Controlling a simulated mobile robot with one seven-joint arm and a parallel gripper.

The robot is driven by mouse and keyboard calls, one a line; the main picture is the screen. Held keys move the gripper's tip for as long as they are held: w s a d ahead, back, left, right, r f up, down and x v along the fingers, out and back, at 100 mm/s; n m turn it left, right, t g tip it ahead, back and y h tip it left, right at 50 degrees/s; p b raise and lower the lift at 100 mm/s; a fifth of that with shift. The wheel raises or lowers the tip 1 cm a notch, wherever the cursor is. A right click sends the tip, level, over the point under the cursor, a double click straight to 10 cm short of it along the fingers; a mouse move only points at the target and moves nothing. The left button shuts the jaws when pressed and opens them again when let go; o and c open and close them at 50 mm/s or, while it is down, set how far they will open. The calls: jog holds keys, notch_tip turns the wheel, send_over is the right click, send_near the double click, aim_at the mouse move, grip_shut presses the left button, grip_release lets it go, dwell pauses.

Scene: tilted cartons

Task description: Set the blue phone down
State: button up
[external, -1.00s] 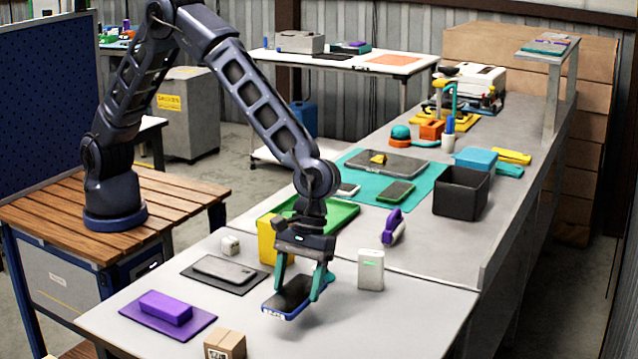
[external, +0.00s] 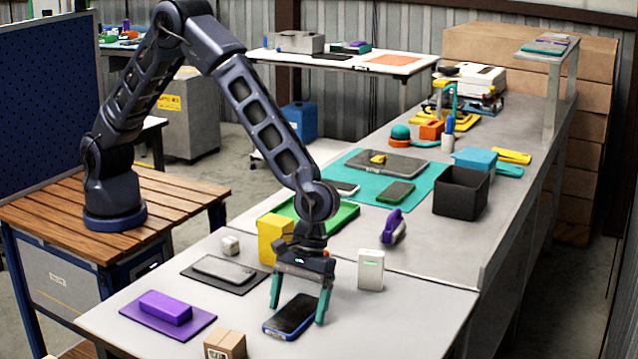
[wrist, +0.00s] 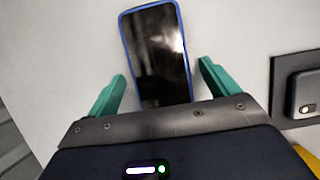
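The blue phone (external: 291,317) has a black screen and a blue edge and lies flat on the grey table. In the wrist view the phone (wrist: 158,50) lies between and ahead of the green fingers, with a gap on each side. My gripper (external: 297,308) is open just above the table, with one finger on each side of the phone and not touching it. In the wrist view my gripper (wrist: 162,80) is spread wider than the phone.
A small carton (external: 225,345) stands to the phone's left front. A white box (external: 370,270) stands to its right, and a yellow block (external: 274,240) behind. A grey phone (external: 223,269) lies on a dark mat to the left. The table's front right is clear.

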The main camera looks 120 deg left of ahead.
jog(key=v, duration=1.1)
jog(key=s+a+r+m+t, duration=0.1)
jog(key=s+a+r+m, duration=0.35)
jog(key=s+r, duration=0.8)
jog(key=s+a+r+m+t+y, duration=0.1)
jog(key=s+a+r+m, duration=0.2)
jog(key=s, duration=0.5)
jog(key=s+a+r+m+y, duration=0.1)
jog(key=s+a+r+m, duration=0.2)
jog(key=s, duration=0.5)
jog(key=s+a+r+m+t+y, duration=0.1)
jog(key=s+r+m, duration=0.3)
jog(key=s, duration=0.5)
jog(key=s+a+m, duration=0.1)
jog(key=s, duration=0.5)
jog(key=s+a+f+m+t+y, duration=0.1)
jog(key=s+a+m, duration=0.1)
jog(key=s, duration=0.5)
jog(key=shift+s+a+f+t, duration=0.2)
jog(key=shift+s+f+t, duration=0.1)
jog(key=shift+f, duration=0.05)
